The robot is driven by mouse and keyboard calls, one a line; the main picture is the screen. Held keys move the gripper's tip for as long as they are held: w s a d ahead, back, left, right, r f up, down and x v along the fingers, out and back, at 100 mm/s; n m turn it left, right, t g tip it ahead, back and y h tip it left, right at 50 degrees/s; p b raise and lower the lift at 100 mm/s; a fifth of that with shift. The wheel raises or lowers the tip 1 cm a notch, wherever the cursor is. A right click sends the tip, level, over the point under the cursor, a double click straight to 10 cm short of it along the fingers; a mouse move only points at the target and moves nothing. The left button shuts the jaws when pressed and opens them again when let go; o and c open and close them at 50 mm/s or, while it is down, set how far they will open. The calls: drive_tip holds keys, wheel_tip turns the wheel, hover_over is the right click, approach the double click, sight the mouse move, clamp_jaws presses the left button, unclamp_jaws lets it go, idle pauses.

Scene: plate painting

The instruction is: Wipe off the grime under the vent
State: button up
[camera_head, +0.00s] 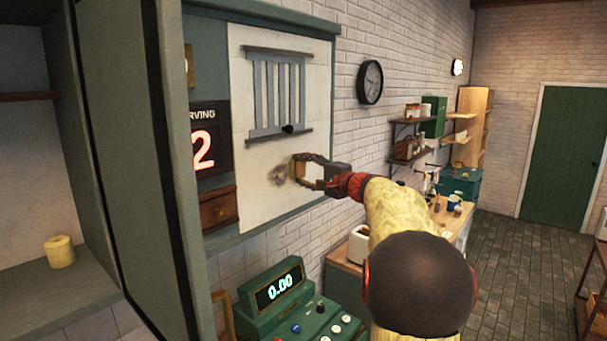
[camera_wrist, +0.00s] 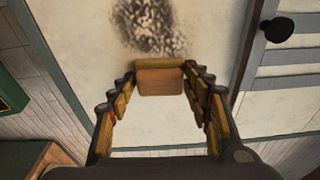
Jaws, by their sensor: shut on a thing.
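The vent (camera_head: 278,95) is a grey slatted frame with a black knob (camera_head: 287,129) on a pale wall panel. Dark speckled grime (camera_head: 280,176) marks the panel below it; the grime also shows at the top of the wrist view (camera_wrist: 150,27). My gripper (camera_head: 303,169) is at the panel, just right of the grime. In the wrist view, my gripper (camera_wrist: 160,80) is shut on a small tan-brown block (camera_wrist: 160,84), with yellow segmented fingers on both sides of it. I cannot tell whether the block touches the panel.
A red-lit number display (camera_head: 205,140) and a wooden box (camera_head: 218,208) are left of the panel. A green register (camera_head: 285,300) stands below. A clock (camera_head: 370,82) hangs to the right. A green cabinet door (camera_head: 120,150) stands at the left. The panel around the grime is bare.

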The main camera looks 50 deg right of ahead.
sight(288, 165)
drive_tip(key=shift+a+f+b, duration=0.15)
drive_tip(key=shift+a+b, duration=0.75)
drive_tip(key=shift+a, duration=0.1)
drive_tip(key=shift+s+a+b, duration=0.1)
drive_tip(key=shift+a+b, duration=0.65)
drive_tip(key=shift+a, duration=0.3)
drive_tip(key=shift+s+a+b, duration=0.2)
drive_tip(key=shift+a+b, duration=1.15)
drive_tip(key=shift+a, duration=0.45)
drive_tip(key=shift+s+a+b, duration=0.15)
drive_tip(key=shift+a+b, duration=1.15)
drive_tip(key=shift+a, duration=0.8)
drive_tip(key=shift+r, duration=0.25)
drive_tip(key=shift+d+r, duration=0.1)
drive_tip(key=shift+r, duration=0.55)
drive_tip(key=shift+w+d+p, duration=0.15)
drive_tip(key=shift+d+p, duration=0.05)
drive_tip(key=shift+d, duration=1.85)
drive_tip(key=shift+w+d+p, duration=0.1)
drive_tip(key=shift+d+p, duration=0.1)
drive_tip(key=shift+d, duration=1.8)
drive_tip(key=shift+w+d+p, duration=0.15)
drive_tip(key=shift+d+p, duration=0.1)
drive_tip(key=shift+d, duration=0.75)
drive_tip(key=shift+w+d+p, duration=0.1)
drive_tip(key=shift+d+p, duration=0.15)
drive_tip(key=shift+d, duration=0.7)
